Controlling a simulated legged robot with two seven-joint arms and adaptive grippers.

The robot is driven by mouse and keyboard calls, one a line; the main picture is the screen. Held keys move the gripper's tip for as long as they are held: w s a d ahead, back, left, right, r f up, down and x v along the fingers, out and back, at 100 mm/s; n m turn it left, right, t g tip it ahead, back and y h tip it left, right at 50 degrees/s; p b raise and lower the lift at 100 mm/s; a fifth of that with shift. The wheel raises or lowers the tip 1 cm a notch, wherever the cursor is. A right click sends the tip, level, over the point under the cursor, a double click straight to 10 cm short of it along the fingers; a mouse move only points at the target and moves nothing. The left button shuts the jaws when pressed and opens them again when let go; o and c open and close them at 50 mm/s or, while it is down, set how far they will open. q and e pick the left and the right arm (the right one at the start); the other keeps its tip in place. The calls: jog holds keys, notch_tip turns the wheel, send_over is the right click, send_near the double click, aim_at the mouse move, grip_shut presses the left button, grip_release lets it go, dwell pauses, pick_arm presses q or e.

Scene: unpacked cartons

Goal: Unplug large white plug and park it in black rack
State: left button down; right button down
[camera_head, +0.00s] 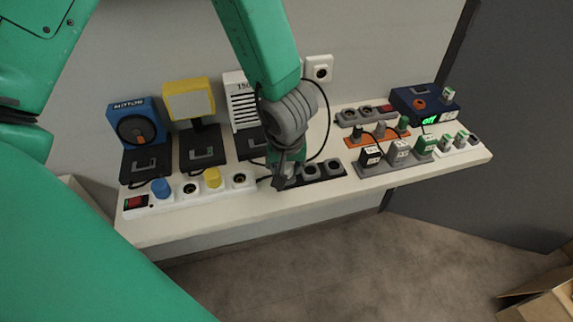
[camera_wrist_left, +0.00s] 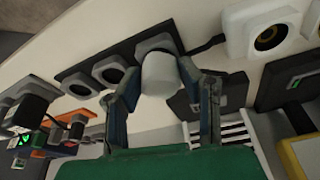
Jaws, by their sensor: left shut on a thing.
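My left gripper (camera_head: 287,180) is shut on the large white plug (camera_wrist_left: 160,74). The plug is between the two fingers in the left wrist view and mostly hidden by the gripper in the head view. It is at the leftmost place of the black rack (camera_head: 335,171), with its front end against the grey hexagonal holder there. I cannot tell how deep it is in. The rack also shows in the left wrist view (camera_wrist_left: 90,64), with two empty places. The white power strip (camera_head: 214,190) stands left of the rack with a blue and a yellow plug in it. My right gripper is not in view.
A blue device (camera_head: 138,125), a yellow lamp (camera_head: 189,100) and a white vented heater (camera_head: 239,100) stand behind. To the right are grey and orange strips with plugs and a blue box (camera_head: 414,104). Black cables loop behind my gripper. The shelf front edge is clear.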

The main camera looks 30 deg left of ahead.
pick_arm(q)
jog(key=shift+f, duration=0.2)
jog(key=c, duration=1)
grip_release()
jog(key=v, duration=1.2)
jog(key=shift+w+a, duration=0.1)
jog(key=shift+a, duration=0.05)
